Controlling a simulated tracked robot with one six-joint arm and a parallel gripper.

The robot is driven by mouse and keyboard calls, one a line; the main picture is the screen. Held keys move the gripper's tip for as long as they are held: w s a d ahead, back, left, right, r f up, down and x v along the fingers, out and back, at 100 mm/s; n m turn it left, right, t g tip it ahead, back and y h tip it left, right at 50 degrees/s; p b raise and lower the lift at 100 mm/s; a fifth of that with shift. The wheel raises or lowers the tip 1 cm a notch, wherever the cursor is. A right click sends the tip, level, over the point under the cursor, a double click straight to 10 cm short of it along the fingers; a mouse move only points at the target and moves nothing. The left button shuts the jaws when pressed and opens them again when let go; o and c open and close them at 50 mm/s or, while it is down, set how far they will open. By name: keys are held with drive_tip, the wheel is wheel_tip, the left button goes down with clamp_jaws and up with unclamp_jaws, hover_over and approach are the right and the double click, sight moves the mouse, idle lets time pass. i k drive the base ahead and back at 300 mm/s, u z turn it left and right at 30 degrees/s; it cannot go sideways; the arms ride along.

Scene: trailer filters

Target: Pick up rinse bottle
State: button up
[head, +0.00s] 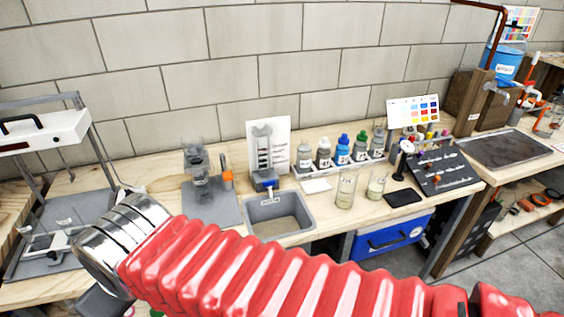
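Several small labelled bottles stand upright in a row on the bench by the wall. My gripper's fingers do not show. The arm is in front of and apart from the bottles.
A grey basin (279,234) is set in the wooden bench left of the bottles. Two clear beakers (346,190) (376,187) stand in front of the row. A dark sloped panel (437,164) is to the right. A white-topped frame (42,135) stands at far left.

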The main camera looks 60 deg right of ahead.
sight(304, 150)
drive_tip(key=u, duration=1.65)
drive_tip(key=k, duration=2.75)
drive_tip(key=z, duration=0.25)
